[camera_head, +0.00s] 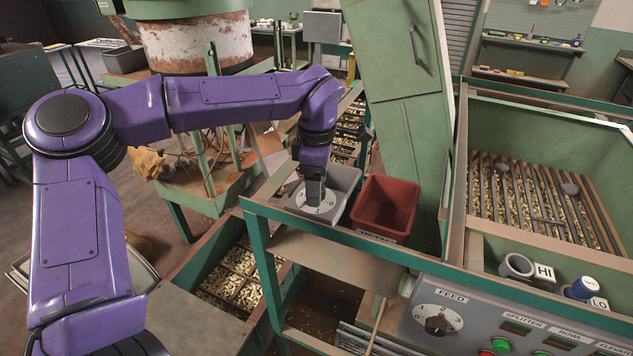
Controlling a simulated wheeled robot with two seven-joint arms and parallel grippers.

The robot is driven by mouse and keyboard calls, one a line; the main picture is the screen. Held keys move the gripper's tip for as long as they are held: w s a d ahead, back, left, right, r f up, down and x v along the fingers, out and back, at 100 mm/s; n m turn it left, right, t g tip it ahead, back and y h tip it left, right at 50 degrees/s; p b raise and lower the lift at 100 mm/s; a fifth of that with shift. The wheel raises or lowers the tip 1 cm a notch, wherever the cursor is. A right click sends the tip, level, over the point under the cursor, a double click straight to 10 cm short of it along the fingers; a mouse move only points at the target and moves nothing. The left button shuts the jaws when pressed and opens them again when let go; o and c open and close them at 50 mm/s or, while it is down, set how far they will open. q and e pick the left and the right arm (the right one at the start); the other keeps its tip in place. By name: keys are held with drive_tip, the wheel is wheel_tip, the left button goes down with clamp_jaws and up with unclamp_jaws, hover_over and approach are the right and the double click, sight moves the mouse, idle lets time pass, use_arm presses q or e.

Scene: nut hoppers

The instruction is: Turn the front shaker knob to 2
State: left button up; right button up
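A white round dial plate (300,199) with printed numbers lies on top of a grey box (345,181) at the centre, on a green-framed stand. My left gripper (316,203) comes down from above onto the middle of this dial. Its dark fingers hide the knob, so its setting and whether the fingers are closed on it cannot be made out. Another dark knob (437,325), marked FEED, sits on the grey control panel (410,335) at the lower right. My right gripper is not in view.
A red bin (385,208) stands just right of the grey box. A tall green cabinet (408,130) rises behind it. Right is a green hopper (540,120) with nuts on bars, and cups by HI and LO labels. Nut trays (232,270) lie below left.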

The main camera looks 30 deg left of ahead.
use_arm(q)
drive_tip(key=shift+r, duration=0.4)
wheel_tip(320, 180, up, 10)
drive_tip(key=b, duration=0.1)
drive_tip(key=shift+f+b, duration=0.15)
drive_tip(key=shift+b, duration=0.25)
